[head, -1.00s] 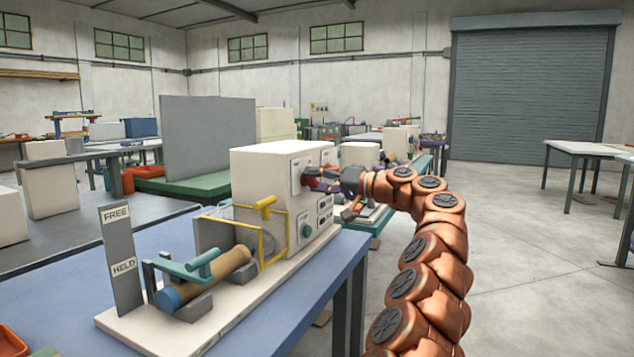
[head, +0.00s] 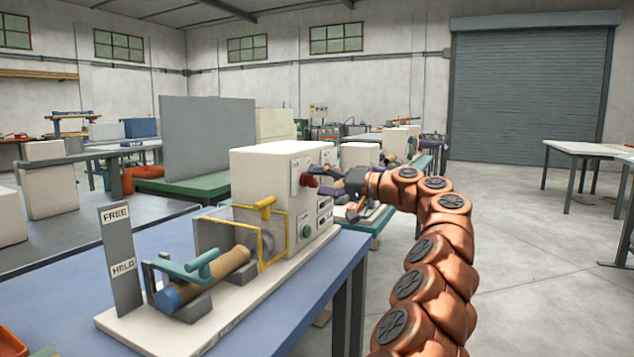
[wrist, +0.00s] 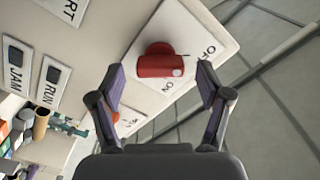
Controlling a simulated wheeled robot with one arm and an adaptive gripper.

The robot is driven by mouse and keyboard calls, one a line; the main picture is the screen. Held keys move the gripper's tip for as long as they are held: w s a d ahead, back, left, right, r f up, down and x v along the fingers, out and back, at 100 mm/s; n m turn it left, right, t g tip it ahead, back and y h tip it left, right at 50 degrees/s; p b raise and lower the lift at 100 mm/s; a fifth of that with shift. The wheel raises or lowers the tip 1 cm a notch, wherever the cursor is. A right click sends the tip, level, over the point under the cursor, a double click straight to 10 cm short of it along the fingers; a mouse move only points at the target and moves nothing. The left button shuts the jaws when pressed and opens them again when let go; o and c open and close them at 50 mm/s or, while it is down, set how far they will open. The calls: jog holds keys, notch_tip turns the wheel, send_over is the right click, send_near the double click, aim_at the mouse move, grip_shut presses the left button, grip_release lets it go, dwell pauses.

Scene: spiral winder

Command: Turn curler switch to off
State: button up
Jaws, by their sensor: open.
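The curler switch is a red knob (wrist: 160,66) on a white plate (wrist: 146,50) marked OFF and ON. Its white mark is at the right end in the wrist view, pointing between the two words; I cannot tell if it is on either one. In the head view the red knob (head: 310,181) is on the front of the cream machine (head: 262,172). My gripper (wrist: 160,68) is open, with one finger on each side of the knob in the wrist view and a gap to each. In the head view my gripper (head: 322,179) is just right of the knob.
Labels JAM (wrist: 16,62) and RUN (wrist: 51,82) lie left in the wrist view. A green button (head: 306,230) is below the knob. A yellow guard (head: 272,237) and a FREE/HELD board (head: 121,258) stand on the blue bench (head: 60,275). Floor to the right is open.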

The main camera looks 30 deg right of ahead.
jog(key=v, duration=1.1)
jog(key=shift+w+f, duration=0.1)
